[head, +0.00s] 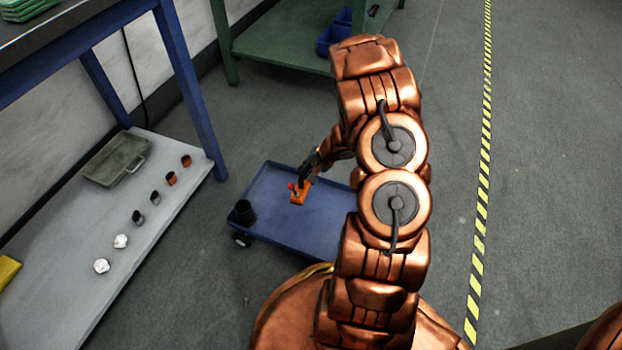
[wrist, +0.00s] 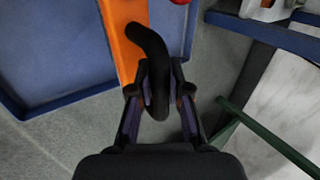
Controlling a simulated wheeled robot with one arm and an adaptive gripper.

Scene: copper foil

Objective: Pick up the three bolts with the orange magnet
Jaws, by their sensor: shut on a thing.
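The orange magnet (head: 299,197) is at the blue cart (head: 275,232), near its back edge. In the wrist view the magnet shows as an orange bar (wrist: 121,38) with a curved black handle (wrist: 148,42), and a red part (wrist: 180,2) is cut off at the top. My gripper (wrist: 158,85) is shut on the black handle; it also shows in the head view (head: 308,172). I cannot tell whether the magnet rests on the cart top or hangs just above it. I cannot make out the three bolts in either view; my arm covers the cart's right part.
A black cup (head: 242,213) stands at the cart's left corner. A low grey shelf (head: 75,250) on the left carries a grey tray (head: 116,158) and several small pieces. A green table (head: 275,45) stands behind. The floor right of my arm is clear, with a yellow-black strip (head: 482,195).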

